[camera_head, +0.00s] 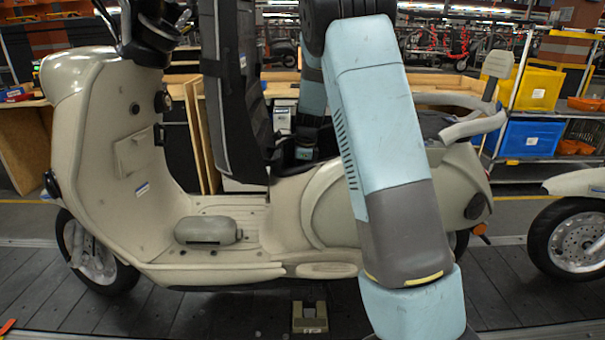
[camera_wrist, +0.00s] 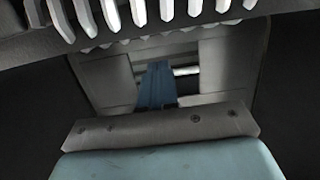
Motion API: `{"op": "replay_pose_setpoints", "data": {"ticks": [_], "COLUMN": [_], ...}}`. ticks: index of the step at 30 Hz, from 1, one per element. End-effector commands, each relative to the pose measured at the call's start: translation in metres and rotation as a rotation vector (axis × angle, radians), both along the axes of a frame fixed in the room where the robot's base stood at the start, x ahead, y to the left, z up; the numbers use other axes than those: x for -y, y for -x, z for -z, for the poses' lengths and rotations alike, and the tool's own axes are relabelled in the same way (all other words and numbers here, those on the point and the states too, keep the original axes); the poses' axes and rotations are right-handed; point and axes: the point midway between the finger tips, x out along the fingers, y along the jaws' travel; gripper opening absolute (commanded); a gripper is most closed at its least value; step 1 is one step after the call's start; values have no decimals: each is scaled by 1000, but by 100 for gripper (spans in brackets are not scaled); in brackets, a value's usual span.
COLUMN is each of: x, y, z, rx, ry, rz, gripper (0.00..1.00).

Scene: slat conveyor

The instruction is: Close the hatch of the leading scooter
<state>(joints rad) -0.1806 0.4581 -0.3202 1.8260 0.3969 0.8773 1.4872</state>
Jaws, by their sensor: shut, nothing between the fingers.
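A beige scooter (camera_head: 120,160) stands side-on in the head view. Its black seat-like hatch (camera_head: 236,90) is raised almost upright above the middle of the body. The end of my arm, with my dark gripper (camera_head: 279,157), is just right of the raised hatch, low over the seat opening. The hatch edge and my forearm partly cover it. My gripper is shut with nothing held. Contact with the hatch cannot be told. In the wrist view, a grey plate and dark surfaces fill most of the close picture; the fingertips are not clear.
My upper arm crosses in front of the scooter's rear. A second scooter's wheel (camera_head: 571,236) shows at the right edge. Both stand on the dark slat conveyor (camera_head: 130,318). Behind are a wooden bench and a shelf with a blue bin (camera_head: 531,139) and a yellow bin (camera_head: 538,90).

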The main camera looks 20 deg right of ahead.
Motion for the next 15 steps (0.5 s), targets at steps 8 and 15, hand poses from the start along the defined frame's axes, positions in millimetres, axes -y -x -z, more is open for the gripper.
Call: {"op": "replay_pose_setpoints", "data": {"ticks": [8,15], "x": [-1,-2], "y": [5,5], "z": [11,-2], "rx": [-23,-19], "ry": [1,0], "rz": [-3,-2], "gripper": [0,0]}}
